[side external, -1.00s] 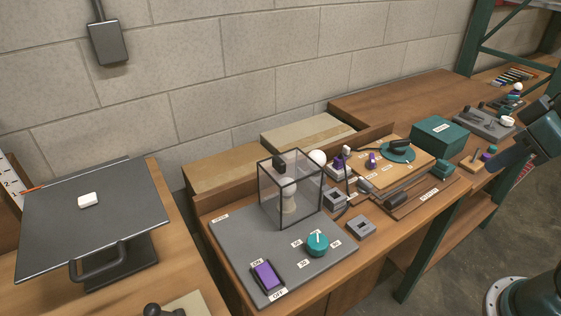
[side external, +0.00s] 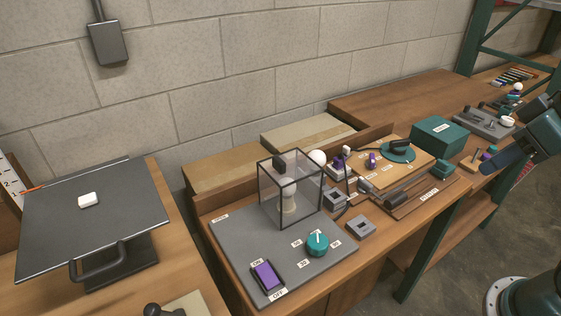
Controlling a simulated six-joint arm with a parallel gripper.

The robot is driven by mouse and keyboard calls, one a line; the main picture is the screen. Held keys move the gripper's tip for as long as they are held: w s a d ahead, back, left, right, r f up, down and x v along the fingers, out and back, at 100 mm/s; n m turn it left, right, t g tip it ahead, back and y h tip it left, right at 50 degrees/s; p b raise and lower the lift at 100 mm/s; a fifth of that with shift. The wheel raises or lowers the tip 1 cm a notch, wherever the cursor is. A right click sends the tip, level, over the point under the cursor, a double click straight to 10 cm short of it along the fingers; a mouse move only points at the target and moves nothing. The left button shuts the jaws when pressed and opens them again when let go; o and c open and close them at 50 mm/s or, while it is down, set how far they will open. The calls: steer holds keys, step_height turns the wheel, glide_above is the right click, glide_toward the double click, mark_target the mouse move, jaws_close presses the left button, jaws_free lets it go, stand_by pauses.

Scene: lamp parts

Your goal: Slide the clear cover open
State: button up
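The clear cover (side external: 303,200) is a see-through box with dark edges. It stands upright on the grey panel (side external: 231,245), around a pale lamp post (side external: 289,203). A dark block (side external: 279,163), possibly its handle, shows at the top of the cover; I cannot tell exactly how it is attached. Part of my teal arm shows at the right edge, well apart from the cover. I cannot make out my gripper's fingertips in this view.
The panel carries a purple ON/OFF switch (side external: 267,276) and a teal dial (side external: 317,243) in front of the cover. Grey blocks (side external: 361,226), cables and a teal box (side external: 439,137) crowd the bench to the right. A black plate (side external: 85,235) stands at left.

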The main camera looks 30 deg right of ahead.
steer(key=shift+o, duration=0.2)
steer(key=w+a+r+g, duration=0.1)
steer(key=w+a+r, duration=0.2)
steer(key=w+r, duration=0.3)
steer(key=shift+w, duration=1.25)
steer(key=g, duration=0.5)
glide_above(279, 159)
step_height(279, 159, down, 3)
steer(key=shift+r, duration=0.15)
steer(key=shift+f, duration=6.95)
jaws_close()
